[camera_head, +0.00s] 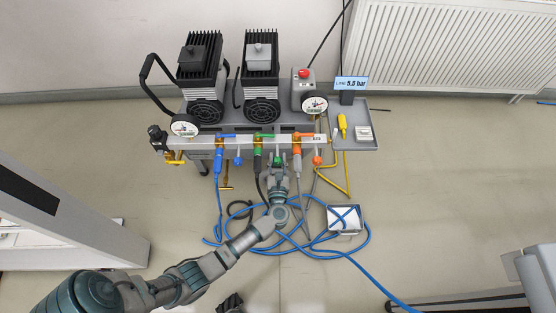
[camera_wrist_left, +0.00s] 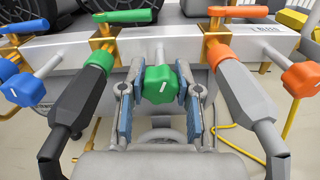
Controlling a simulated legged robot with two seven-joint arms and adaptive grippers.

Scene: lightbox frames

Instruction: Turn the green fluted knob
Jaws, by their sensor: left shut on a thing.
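The green fluted knob (camera_wrist_left: 160,85) sits on a short pale stem on the front of the manifold bar (camera_wrist_left: 185,45), and a white mark shows on its face. My left gripper (camera_wrist_left: 162,97) is shut on the green knob, with one finger on each side of it. In the head view my left gripper (camera_head: 278,164) reaches the bar from the front, and only a little of the green knob (camera_head: 277,159) shows between its fingers. My right gripper is not in view.
A blue knob (camera_wrist_left: 23,89) and an orange knob (camera_wrist_left: 301,79) flank the green one. Hose fittings with green (camera_wrist_left: 124,16) and orange (camera_wrist_left: 242,11) levers stand close on both sides. Blue hose (camera_head: 330,250) loops over the floor. A grey tray (camera_head: 368,142) is at the right.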

